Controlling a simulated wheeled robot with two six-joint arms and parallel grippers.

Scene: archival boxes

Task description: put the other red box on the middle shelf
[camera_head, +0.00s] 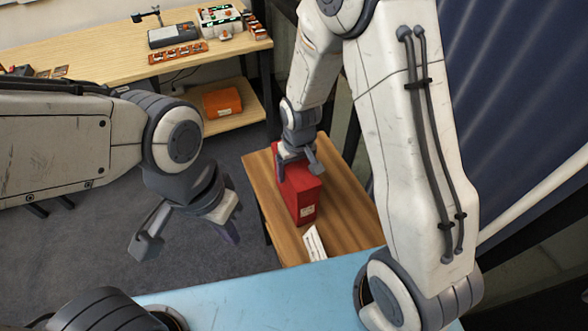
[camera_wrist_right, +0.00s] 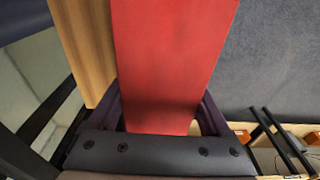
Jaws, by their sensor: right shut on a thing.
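A red box (camera_head: 302,190) with a small white label on its end is upright at the small wooden table (camera_head: 350,205). My right gripper (camera_head: 298,158) is at the box's far top end, shut on it. In the right wrist view the red box (camera_wrist_right: 172,60) lies between the two dark fingers of the right gripper (camera_wrist_right: 165,115). I cannot tell whether the box touches the table. My left gripper (camera_head: 186,240) is open and empty over the grey floor, left of the table. No middle shelf can be made out for certain in these views.
A white paper (camera_head: 314,243) lies at the table's near edge. A wooden bench (camera_head: 105,52) at the back left carries equipment and small parts. An orange box (camera_head: 222,102) sits on a low shelf (camera_head: 240,116) under it. Open floor (camera_head: 80,245) lies left of the table.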

